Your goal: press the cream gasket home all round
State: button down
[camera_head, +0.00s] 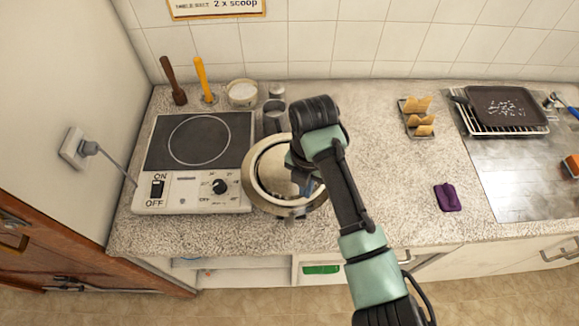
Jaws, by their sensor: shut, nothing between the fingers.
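A round metal pan or lid (284,212) sits on the counter just right of the hotplate. A cream ring (256,158), which looks like the gasket, runs around the inside of its rim. Its right side is hidden behind my arm, so I cannot tell how it sits there. My gripper (303,188) points down over the right part of the round piece. It is shut and empty, and its fingertips are mostly hidden by my wrist. I cannot tell whether it touches the ring.
The hotplate (198,140) stands close on the left. Behind are a metal mug (275,118), a white tub (242,94) and two upright-handled tools (173,80). A toast rack (417,118), purple cloth (447,197) and dark tray (506,104) lie right. The counter between is clear.

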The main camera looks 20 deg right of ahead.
jog(key=shift+f+b, duration=0.6)
jog(key=shift+f, duration=0.25)
dwell(0.3)
jog(key=shift+r, duration=0.1)
dwell(0.3)
notch_tip(320, 180, up, 6)
jog(key=p, duration=0.6)
dwell(0.5)
